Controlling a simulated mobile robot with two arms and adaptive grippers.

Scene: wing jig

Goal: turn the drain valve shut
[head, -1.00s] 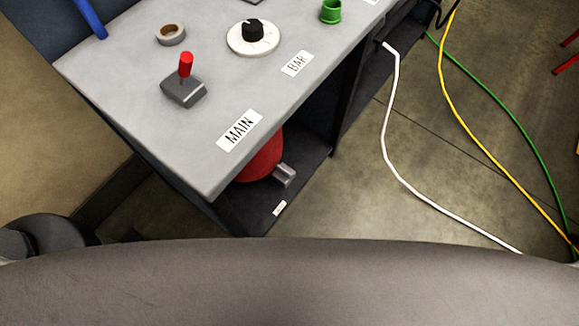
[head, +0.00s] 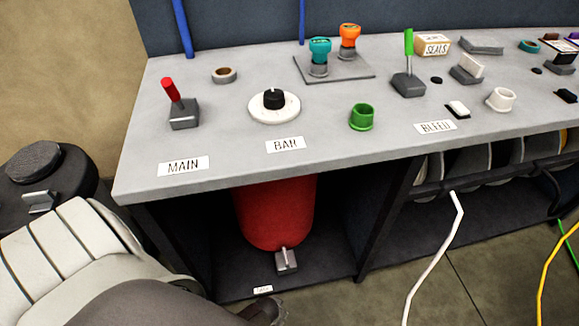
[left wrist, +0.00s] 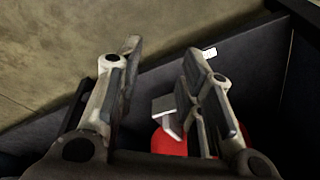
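The drain valve's grey handle (head: 286,261) sticks out at the bottom front of a red tank (head: 275,215) under the bench. A small label on the shelf floor in front of it is too small to read. In the left wrist view the handle (left wrist: 164,108) and part of the red tank (left wrist: 168,143) show beyond my left gripper (left wrist: 162,52). Its two fingers are apart with nothing between the tips. The handle appears beside the right-hand finger, which partly covers it; I cannot tell if they touch. My right gripper is not in view.
The grey bench top (head: 225,130) above the tank carries a red lever (head: 169,90), a black dial (head: 274,99), a green lever (head: 408,45) and other fittings. A dark upright (head: 385,220) stands right of the tank. A white hose (head: 437,240) hangs farther right.

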